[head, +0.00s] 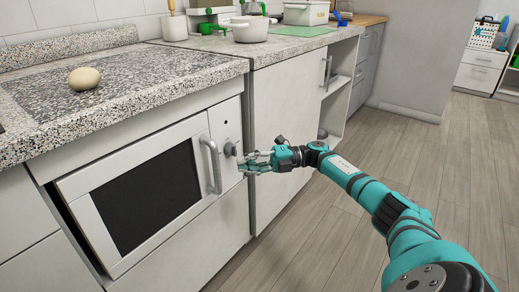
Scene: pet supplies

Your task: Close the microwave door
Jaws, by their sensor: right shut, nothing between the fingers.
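The microwave is built in below the stone counter. Its door (148,196) has a white frame and a dark window, with a grey bar handle (212,165) at the right edge. The door lies close to the control panel (226,118); I cannot tell whether a small gap is left. A dark gap runs along the microwave's left side. A round knob (230,149) is on the panel. My right gripper (247,162) is shut and empty, in front of the panel just right of the handle and beside the knob. Contact cannot be made out. My left gripper is out of view.
A round beige item (84,78) lies on the counter (140,82). A white pot (250,28) and a green mat (297,30) are further back. A cabinet door (288,130) is right of the microwave. The wooden floor (310,235) is clear.

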